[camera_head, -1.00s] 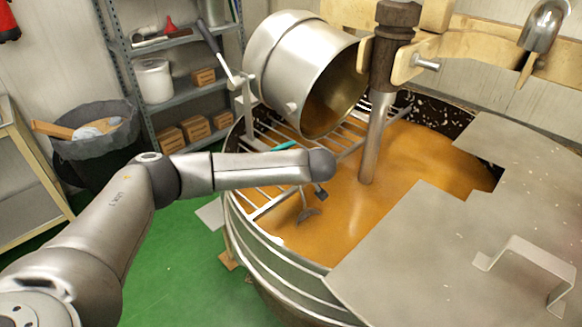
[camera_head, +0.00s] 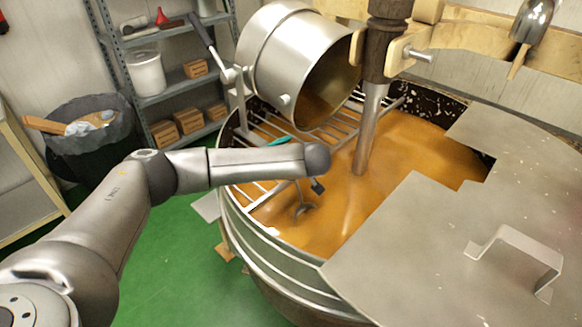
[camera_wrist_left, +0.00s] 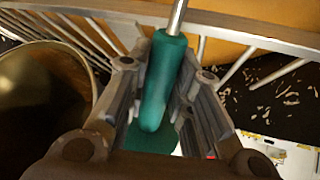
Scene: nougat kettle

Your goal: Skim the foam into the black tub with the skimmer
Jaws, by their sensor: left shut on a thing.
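The kettle (camera_head: 244,238) holds orange-brown liquid (camera_head: 415,150). A small white patch, possibly foam (camera_head: 272,231), lies by its left inner rim. My left gripper (camera_wrist_left: 160,75) is shut on the teal handle of the skimmer (camera_wrist_left: 159,95); the fingers flank the handle and the metal shaft runs up out of view. In the head view my left forearm hides most of the gripper. The skimmer head (camera_head: 305,209) shows below it, at the liquid surface, perhaps partly in it. I cannot surely pick out the black tub. My right gripper is not in view.
A metal grate (camera_head: 262,185) spans the kettle's left side, under a tilted metal pot (camera_head: 300,65). A stirrer shaft (camera_head: 369,130) stands in the liquid. A metal lid (camera_head: 430,245) covers the right. A black-lined bin (camera_head: 60,155) with scraps stands left by shelves (camera_head: 178,88).

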